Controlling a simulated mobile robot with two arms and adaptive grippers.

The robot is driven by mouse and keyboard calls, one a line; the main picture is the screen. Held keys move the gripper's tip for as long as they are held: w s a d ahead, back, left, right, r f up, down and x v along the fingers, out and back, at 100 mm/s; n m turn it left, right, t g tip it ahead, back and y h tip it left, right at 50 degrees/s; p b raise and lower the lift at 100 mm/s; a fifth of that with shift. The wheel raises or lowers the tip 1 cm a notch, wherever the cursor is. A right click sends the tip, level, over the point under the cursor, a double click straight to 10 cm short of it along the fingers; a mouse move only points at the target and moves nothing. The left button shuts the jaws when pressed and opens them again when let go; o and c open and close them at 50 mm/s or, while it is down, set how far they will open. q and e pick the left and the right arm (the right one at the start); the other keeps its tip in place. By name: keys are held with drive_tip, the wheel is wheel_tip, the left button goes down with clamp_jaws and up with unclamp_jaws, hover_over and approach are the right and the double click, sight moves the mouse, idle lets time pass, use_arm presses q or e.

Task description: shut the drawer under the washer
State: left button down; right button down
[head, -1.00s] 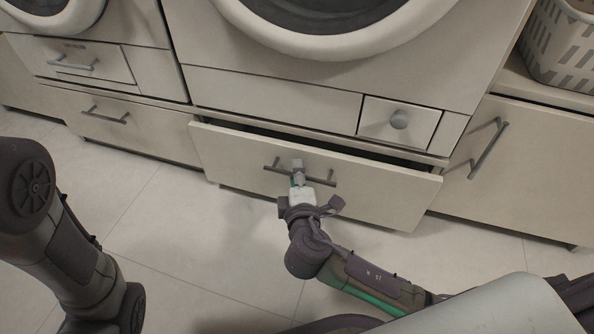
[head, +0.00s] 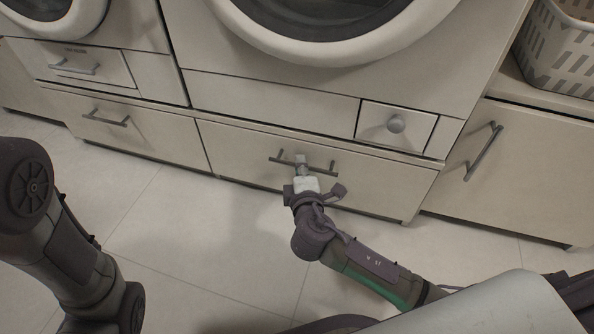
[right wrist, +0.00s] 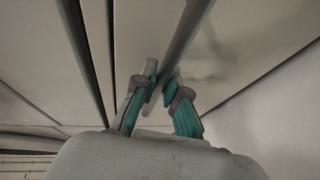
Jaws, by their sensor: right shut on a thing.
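The drawer (head: 370,185) under the washer (head: 240,75) has a pale front that sits flush, or nearly so, below the washer in the head view; no opening shows above it. Its dark bar handle (head: 322,171) runs across the front. My right gripper (head: 301,162) is shut on the handle near its middle. In the right wrist view the two green-padded fingertips (right wrist: 160,90) close around the handle bar (right wrist: 186,35). My left arm shows at the left of the head view, but its gripper is out of view.
A second washer's drawer (head: 150,132) to the left is closed. A cabinet door with a bar handle (head: 484,151) stands to the right, with a laundry basket (head: 560,55) on top. The tiled floor (head: 190,245) in front is clear.

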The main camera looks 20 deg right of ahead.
drive_tip(key=shift+w+d, duration=0.15)
drive_tip(key=shift+d, duration=0.05)
drive_tip(key=c, duration=1.2)
unclamp_jaws()
drive_tip(key=shift+w, duration=0.1)
drive_tip(key=shift+a, duration=0.1)
